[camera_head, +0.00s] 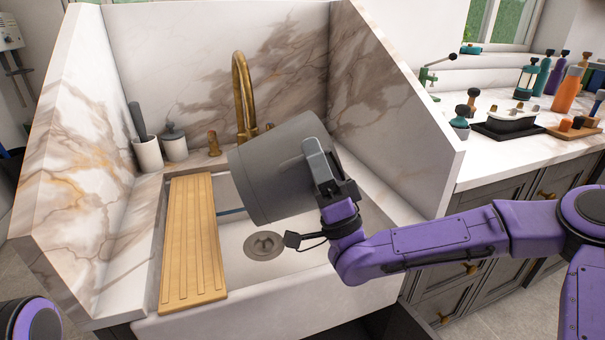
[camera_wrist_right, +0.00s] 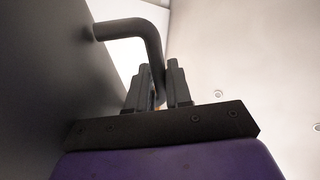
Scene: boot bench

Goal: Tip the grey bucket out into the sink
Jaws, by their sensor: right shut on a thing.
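The grey bucket (camera_head: 272,168) hangs over the white sink (camera_head: 232,250), tilted on its side with its round grey end facing the lower left. My right gripper (camera_head: 322,165) is at the bucket's right side, shut on its grey handle. In the right wrist view the gripper's fingers (camera_wrist_right: 160,90) close around the bent handle bar (camera_wrist_right: 150,35), and the bucket wall (camera_wrist_right: 45,80) fills the left. The bucket's inside is hidden, so I cannot tell what it holds. Of my left arm only a purple part shows at the lower left; its gripper is out of view.
A wooden board (camera_head: 190,240) lies across the sink's left side. A brass tap (camera_head: 242,95) stands behind the bucket. Tall marble panels (camera_head: 395,90) wall the sink's sides and back. A counter with bottles and a black tray (camera_head: 510,125) is at the right.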

